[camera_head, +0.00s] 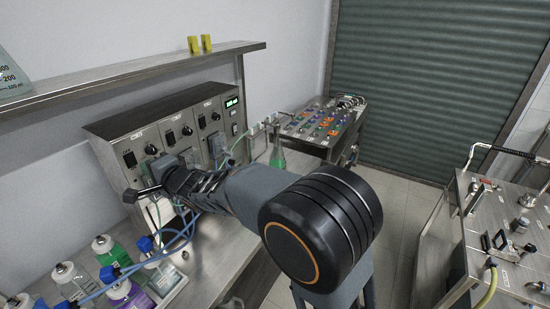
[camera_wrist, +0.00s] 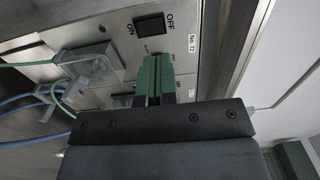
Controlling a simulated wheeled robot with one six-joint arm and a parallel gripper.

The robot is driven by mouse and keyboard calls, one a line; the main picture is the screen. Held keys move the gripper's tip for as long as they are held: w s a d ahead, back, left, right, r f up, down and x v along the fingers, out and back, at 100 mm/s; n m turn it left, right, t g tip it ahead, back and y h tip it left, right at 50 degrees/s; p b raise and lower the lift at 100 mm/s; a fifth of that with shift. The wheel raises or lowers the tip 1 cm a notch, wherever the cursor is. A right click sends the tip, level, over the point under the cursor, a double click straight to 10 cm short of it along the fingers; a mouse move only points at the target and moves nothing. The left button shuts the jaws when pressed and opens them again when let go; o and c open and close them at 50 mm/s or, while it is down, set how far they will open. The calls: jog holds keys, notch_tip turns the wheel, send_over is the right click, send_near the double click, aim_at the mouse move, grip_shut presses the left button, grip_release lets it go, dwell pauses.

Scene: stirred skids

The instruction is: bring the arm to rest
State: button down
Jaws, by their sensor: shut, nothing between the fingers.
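My gripper (camera_wrist: 155,76) shows in the wrist view with its two green fingers together and nothing between them. It points at the front of a steel control unit, close to a black ON/OFF switch (camera_wrist: 149,24). In the camera_head view my arm reaches from the lower middle to the left, and its far end is in front of the control unit (camera_head: 112,158). The fingertips are too small and dark there to make out. I cannot tell whether the fingers touch the panel.
Clear blocks with green and blue tubes (camera_wrist: 88,72) sit close left of the fingers. Capped bottles (camera_head: 73,281) stand on the bench at lower left. A green flask (camera_head: 277,154) stands behind my arm. A steel shelf (camera_head: 150,72) runs above. Open floor (camera_head: 405,205) lies to the right.

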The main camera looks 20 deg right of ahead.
jog(key=s+d+f+n+g+h, duration=0.5)
jog(key=d+f+n+h, duration=0.35)
jog(key=f, duration=0.25)
jog(key=s+d+r+n+g+h, duration=0.2)
jog(key=s+d+g, duration=0.2)
jog(key=s+d, duration=1.4)
jog(key=s, duration=0.3)
jog(key=shift+s, duration=0.15)
jog(key=shift+h, duration=0.25)
